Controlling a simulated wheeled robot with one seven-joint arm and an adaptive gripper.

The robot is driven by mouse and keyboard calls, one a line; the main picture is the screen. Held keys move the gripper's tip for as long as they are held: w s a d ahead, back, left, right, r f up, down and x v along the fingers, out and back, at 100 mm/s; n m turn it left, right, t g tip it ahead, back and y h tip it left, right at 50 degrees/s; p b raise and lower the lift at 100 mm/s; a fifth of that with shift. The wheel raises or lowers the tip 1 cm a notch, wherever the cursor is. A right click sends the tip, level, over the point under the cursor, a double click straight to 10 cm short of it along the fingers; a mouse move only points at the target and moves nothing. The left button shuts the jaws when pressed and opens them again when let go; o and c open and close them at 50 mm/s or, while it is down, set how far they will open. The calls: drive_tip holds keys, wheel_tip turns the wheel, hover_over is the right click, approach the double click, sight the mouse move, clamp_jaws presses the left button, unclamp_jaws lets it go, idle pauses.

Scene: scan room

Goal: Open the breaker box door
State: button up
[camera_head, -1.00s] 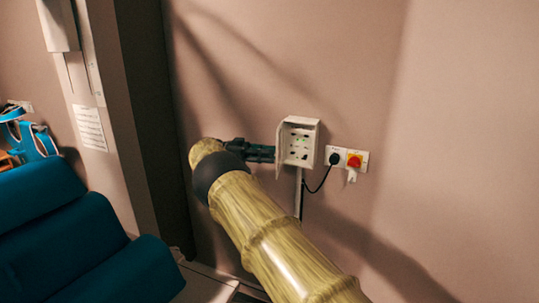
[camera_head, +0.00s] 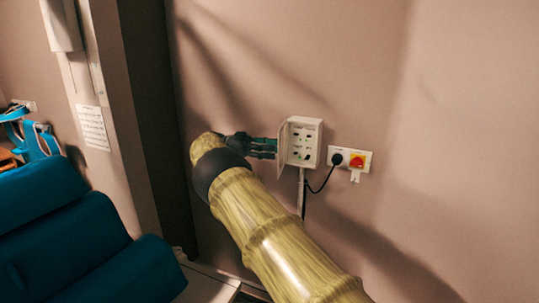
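The breaker box (camera_head: 305,143) is a small white box on the wall, with its front uncovered and dark and green details showing inside. Its door (camera_head: 283,141) stands out from the box's left side, swung open and seen at a steep angle. My gripper (camera_head: 272,148) is dark and lies just left of the door, its fingers pointing right toward it. The fingertips are at or very close to the door; I cannot tell whether they touch it. The finger gap is too small to judge.
A black cable hangs below the box. A blue padded chair (camera_head: 65,230) fills the lower left. A dark pillar (camera_head: 150,120) stands left of my arm.

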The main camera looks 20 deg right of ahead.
wheel_tip(320, 180, up, 8)
idle(0.4)
drive_tip(key=shift+r, duration=0.1)
